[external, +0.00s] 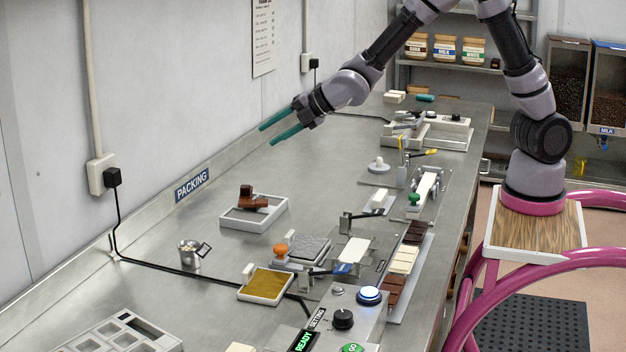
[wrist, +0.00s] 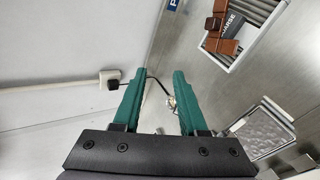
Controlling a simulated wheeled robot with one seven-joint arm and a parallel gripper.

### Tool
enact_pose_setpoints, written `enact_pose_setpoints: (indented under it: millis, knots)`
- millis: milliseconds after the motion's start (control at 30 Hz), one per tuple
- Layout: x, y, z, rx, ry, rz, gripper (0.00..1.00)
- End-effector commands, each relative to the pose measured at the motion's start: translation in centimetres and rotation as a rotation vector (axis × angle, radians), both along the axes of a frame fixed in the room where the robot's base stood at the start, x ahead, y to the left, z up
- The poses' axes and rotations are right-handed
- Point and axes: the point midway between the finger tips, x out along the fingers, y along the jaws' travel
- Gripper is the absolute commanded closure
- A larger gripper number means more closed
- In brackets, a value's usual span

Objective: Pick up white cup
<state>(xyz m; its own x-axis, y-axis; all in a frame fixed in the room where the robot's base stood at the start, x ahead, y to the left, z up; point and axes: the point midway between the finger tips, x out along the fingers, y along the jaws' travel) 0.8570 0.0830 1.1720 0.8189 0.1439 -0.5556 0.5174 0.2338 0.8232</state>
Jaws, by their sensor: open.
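A small pale, metallic-looking cup (external: 190,254) stands upright on the steel bench at the left, with a dark tag at its right side. It is the only cup I can make out, and I cannot tell for certain that it is white. My gripper (external: 268,135) is open and empty, high above the far part of the bench, well apart from the cup. In the wrist view my gripper (wrist: 160,76) shows two teal fingers spread apart.
A white tray (external: 225,222) with a brown block, a gold-filled tray (external: 266,284) and an orange-knobbed stamp (external: 281,251) stand right of the cup. The compartment tray (external: 120,335) is at front left. The left wall bounds the bench.

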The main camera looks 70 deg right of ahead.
Motion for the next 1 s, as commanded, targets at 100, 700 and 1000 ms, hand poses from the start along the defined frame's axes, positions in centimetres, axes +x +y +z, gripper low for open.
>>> enact_pose_setpoints:
  millis: [100, 700, 1000]
  knots:
    - [2.1, 4.6, -4.8, -0.261, -0.105, 0.215, 0.58]
    - [4.0, 17.4, -17.0, -0.967, -0.509, 0.81, 0.58]
    - [7.2, 19.0, -18.5, -0.964, -0.507, 0.808, 0.58]
